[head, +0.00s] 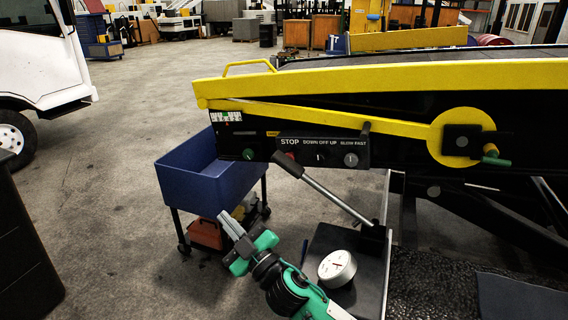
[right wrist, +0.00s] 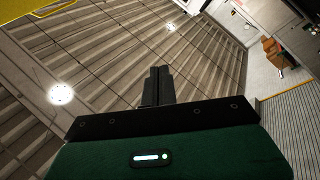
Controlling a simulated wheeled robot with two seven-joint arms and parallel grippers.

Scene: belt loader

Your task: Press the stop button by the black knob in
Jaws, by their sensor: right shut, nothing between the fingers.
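The black control panel (head: 335,146) is on the side of the yellow and black belt loader, with labels STOP, DOWN OFF UP and SLOW FAST. Under STOP a small red button (head: 290,155) shows, partly covered by the black grip of a lever (head: 325,195). A switch (head: 320,158) and a grey round knob (head: 351,159) sit to its right. My right gripper (head: 229,223) is below and left of the panel, apart from it, with its fingers shut and empty. In the right wrist view the shut fingers (right wrist: 156,84) point at the ceiling. My left gripper is out of view.
A blue cart (head: 200,180) stands behind my right gripper. The lever rises from a black box next to a white round gauge (head: 337,268). A green button (head: 249,154) is left of the panel. A white truck (head: 40,60) is at left; open floor lies between.

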